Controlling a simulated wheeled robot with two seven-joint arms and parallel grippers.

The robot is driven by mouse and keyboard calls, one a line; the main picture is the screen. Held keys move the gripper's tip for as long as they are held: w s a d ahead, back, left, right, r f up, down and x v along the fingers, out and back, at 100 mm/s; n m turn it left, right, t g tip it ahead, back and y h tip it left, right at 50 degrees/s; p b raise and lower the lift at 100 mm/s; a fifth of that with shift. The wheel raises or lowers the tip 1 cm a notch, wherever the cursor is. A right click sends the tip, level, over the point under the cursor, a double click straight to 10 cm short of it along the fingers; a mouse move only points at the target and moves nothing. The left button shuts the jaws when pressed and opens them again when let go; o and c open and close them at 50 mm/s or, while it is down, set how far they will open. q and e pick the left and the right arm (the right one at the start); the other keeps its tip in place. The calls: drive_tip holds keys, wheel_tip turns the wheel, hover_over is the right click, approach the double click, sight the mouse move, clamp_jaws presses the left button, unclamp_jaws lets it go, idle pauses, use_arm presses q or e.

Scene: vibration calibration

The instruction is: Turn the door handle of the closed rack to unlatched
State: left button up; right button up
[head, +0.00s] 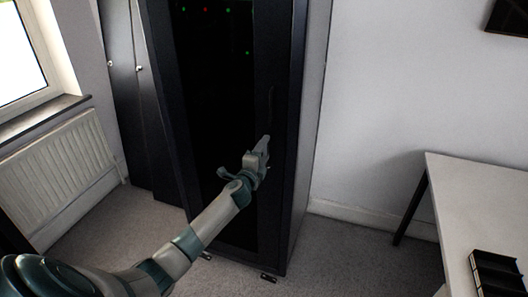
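The rack (297,130) is a tall black cabinet in the middle of the head view, and its dark front door (215,110) looks closed. A thin dark shape on the right side of the door, likely the door handle (271,98), is hard to make out against the black. My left gripper (265,143) is in front of the door's right part, just below that shape. It appears apart from the handle, and its finger gap is too small to tell. My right gripper is out of view.
A white table (460,205) with a black object (497,274) on it stands at the right. A radiator (65,165) is under the window at the left. Dark cabinets (130,90) stand left of the rack. Carpet (350,250) between rack and table is clear.

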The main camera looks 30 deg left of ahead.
use_arm(q)
drive_tip(key=shift+o, duration=1.1)
drive_tip(key=b+v, duration=0.3)
drive_tip(key=v, duration=1.4)
drive_tip(key=shift+s, duration=0.2)
drive_tip(key=shift+f, duration=0.15)
